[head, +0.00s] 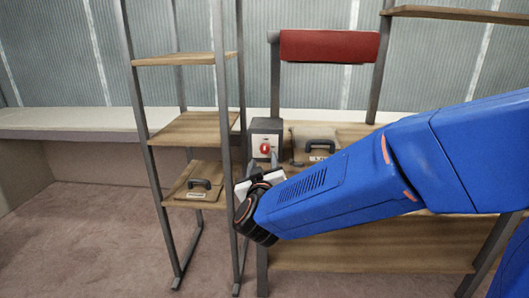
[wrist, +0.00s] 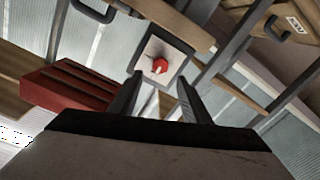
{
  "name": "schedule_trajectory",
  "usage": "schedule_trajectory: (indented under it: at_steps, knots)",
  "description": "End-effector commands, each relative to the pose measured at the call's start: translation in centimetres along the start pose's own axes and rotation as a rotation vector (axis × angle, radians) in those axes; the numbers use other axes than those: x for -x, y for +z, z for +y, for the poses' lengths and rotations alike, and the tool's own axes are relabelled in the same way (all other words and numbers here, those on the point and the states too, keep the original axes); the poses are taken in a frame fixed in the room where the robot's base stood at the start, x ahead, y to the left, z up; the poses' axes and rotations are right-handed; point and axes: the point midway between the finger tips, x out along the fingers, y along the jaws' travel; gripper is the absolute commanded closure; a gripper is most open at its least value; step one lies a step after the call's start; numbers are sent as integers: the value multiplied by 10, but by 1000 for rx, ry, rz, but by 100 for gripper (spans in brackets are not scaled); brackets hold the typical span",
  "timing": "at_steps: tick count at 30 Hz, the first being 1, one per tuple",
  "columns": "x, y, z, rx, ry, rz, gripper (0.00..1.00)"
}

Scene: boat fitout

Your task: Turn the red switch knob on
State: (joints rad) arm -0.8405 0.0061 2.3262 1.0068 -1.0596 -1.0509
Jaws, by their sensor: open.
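The red switch knob (head: 265,148) sits on the pale front face of a grey switch box (head: 266,126). The box stands on a wooden bench at the centre of the head view. In the wrist view the knob (wrist: 160,66) shows near the middle, on the square box face (wrist: 163,50). My gripper (wrist: 158,80) is open and empty. Its two fingers point toward the box, one on each side of the knob in the picture, and appear apart from it. In the head view my gripper (head: 262,165) is just below and in front of the knob, and its fingertips are partly hard to make out.
A metal shelf rack (head: 187,130) with wooden boards stands left of the box. A case with a dark handle (head: 318,140) lies to its right on the bench. Another handled lid (head: 198,189) is on the low shelf.

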Motion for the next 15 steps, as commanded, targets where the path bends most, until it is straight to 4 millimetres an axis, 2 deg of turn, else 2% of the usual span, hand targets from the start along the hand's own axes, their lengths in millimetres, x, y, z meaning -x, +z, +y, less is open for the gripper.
schedule_trajectory:
  at_steps: [3,9,15]
  knots:
    - [-22,1,1,0,4,-1,57]
    - [-54,1,1,1,2,-1,57]
    - [-74,0,0,0,0,0,57]
